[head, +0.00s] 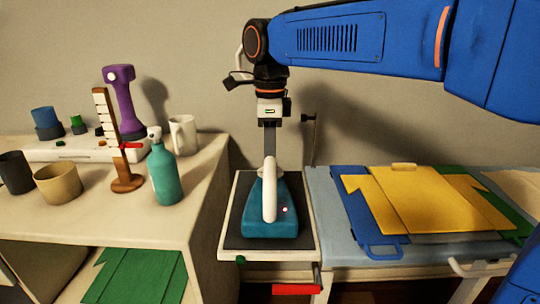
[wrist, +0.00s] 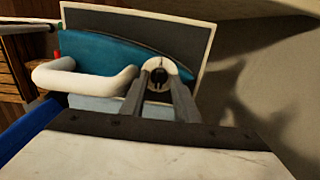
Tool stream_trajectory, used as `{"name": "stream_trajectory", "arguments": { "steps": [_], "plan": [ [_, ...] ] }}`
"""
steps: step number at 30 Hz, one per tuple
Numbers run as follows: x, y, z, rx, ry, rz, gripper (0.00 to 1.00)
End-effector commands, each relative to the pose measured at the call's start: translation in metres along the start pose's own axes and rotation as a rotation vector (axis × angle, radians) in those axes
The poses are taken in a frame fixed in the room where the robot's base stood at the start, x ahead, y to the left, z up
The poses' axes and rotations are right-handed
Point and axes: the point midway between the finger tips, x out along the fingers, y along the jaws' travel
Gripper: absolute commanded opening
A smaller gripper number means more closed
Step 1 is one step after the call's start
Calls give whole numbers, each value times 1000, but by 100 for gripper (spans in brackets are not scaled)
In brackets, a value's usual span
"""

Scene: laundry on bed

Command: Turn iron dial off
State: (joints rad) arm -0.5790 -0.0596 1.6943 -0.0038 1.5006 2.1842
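The teal iron (head: 258,222) with a thick white handle (head: 269,190) lies flat on a dark pad. The handle also shows in the wrist view (wrist: 85,80). The iron's dial (wrist: 160,66), a pale round disc with a dark centre, sits at the far end of the handle. My gripper (head: 269,150) points straight down above that end. In the wrist view, the two fingers of my gripper (wrist: 160,80) are apart, one on each side of the dial's dark centre. I cannot tell whether they touch it. The dial's marking is not readable.
A white-framed stand (head: 228,215) holds the iron. Left of it, a counter (head: 90,215) carries a teal spray bottle (head: 164,175), a white mug (head: 184,136) and a wooden post (head: 110,145). To the right, folded yellow cloth (head: 430,195) lies on a board. The wall is close behind.

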Motion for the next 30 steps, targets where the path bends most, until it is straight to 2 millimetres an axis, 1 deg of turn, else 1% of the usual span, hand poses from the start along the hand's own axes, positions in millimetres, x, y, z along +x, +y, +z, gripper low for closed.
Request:
{"name": "stream_trajectory", "arguments": {
  "steps": [2, 3, 5, 6, 14, 20, 26, 30],
  "plan": [
    [0, 0, 0, 0, 0, 0, 28],
    [0, 0, 0, 0, 0, 0, 23],
    [0, 0, 0, 0, 0, 0, 9],
    [0, 0, 0, 0, 0, 0, 0],
    [0, 0, 0, -5, 0, 0, 0],
    [0, 0, 0, -53, 0, 0, 0],
    [0, 0, 0, -175, 0, 0, 0],
    [-1, 0, 0, -298, 0, 0, 0]
  ]
}}
